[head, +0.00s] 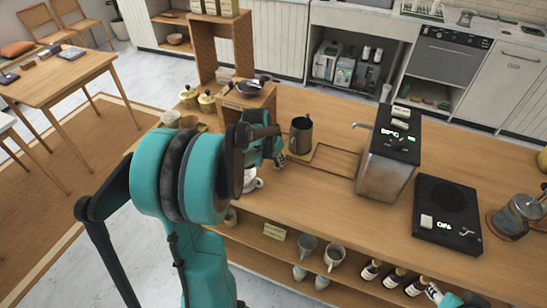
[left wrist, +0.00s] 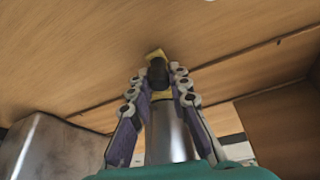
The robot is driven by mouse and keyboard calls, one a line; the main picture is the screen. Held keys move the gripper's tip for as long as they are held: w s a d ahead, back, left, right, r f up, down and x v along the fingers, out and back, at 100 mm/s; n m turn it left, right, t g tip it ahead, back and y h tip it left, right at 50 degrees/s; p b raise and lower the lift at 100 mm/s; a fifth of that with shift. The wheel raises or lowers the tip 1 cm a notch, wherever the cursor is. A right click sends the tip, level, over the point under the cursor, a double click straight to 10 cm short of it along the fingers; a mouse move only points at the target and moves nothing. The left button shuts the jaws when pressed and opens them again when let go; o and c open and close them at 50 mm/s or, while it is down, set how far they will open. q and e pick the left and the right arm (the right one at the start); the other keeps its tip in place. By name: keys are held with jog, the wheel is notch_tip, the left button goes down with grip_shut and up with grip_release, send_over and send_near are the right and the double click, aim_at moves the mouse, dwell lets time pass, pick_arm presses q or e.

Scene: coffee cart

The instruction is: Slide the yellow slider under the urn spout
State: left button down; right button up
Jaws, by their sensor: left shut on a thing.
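The yellow slider (head: 311,154) lies flat in a shallow wooden track (head: 338,161) on the counter. A dark metal pitcher (head: 301,136) stands upright on it. The urn (head: 385,168) is a steel box with a black top, right of the slider; its spout (head: 362,126) points left, and the pitcher is left of it. My left gripper (head: 282,158) is at the slider's left end. In the left wrist view, its fingers (left wrist: 160,88) are closed around a dark knob (left wrist: 158,73) on the yellow slider (left wrist: 155,54). My right gripper (head: 436,293) shows partly at the bottom right.
A black scale (head: 447,214) sits right of the urn, with a glass pot (head: 516,214) beyond it. A white cup (head: 252,181) is close to my left gripper. A wooden shelf (head: 246,100) stands behind. The track between pitcher and urn looks clear.

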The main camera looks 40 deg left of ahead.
pick_arm(q)
jog(key=w+d, duration=0.1)
jog(key=d, duration=0.4)
jog(key=w+d, duration=0.1)
jog(key=d, duration=0.5)
jog(key=w+d, duration=0.1)
jog(key=d, duration=0.4)
jog(key=shift+w+d+p, duration=0.2)
jog(key=shift+w+p, duration=0.2)
jog(key=c, duration=1.7)
grip_release()
jog(key=shift+o, duration=1.4)
jog(key=shift+w+d, duration=0.1)
jog(key=shift+d, duration=0.1)
jog(key=shift+a, duration=0.1)
jog(key=shift+r, duration=0.2)
jog(key=v, duration=1.1)
jog(key=shift+r, duration=0.3)
